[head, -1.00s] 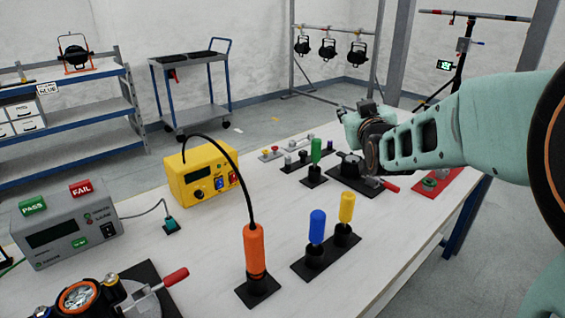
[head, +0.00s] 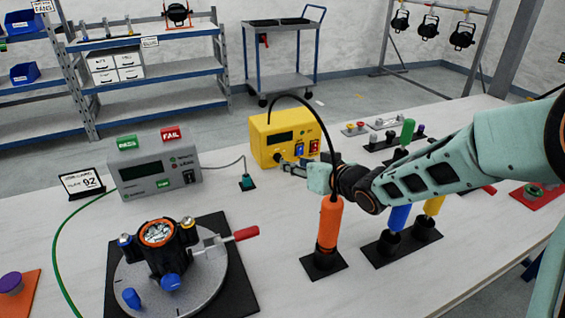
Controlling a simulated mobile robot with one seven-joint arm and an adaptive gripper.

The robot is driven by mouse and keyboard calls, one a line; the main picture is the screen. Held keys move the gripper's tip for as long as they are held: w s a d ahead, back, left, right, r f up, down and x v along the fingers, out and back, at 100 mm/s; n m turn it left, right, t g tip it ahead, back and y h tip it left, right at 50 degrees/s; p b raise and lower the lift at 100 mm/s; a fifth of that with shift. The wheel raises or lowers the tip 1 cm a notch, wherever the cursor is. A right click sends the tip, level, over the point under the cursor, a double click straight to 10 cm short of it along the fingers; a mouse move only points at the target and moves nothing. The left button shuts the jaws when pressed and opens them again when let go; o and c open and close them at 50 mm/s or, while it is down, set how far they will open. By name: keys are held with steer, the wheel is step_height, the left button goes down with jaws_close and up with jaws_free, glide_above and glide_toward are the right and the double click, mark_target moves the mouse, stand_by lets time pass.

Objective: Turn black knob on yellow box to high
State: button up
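The yellow box (head: 262,132) stands towards the back of the white table, with a dark display, a blue switch and a red switch on its front. A black cable arches from its top to an orange-handled tool (head: 330,226). The black knob (head: 278,157) is at the lower left of the box's front, partly hidden by my gripper. My gripper (head: 288,165) is right in front of the box's lower front, its tip close to the knob. Whether it touches the knob, and how far its fingers are apart, I cannot tell. The knob's setting is not readable.
The grey PASS/FAIL tester (head: 152,170) stands left of the box. A round fixture (head: 216,262) with a red-handled clamp is at front left. The blue (head: 399,218) and yellow (head: 433,206) handled tools stand under my forearm.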

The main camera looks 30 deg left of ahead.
mark_target(278, 158)
steer(key=b+x, duration=0.1)
steer(key=x, duration=0.7)
steer(key=shift+w+b, duration=0.1)
steer(key=shift+b, duration=0.25)
jaws_close()
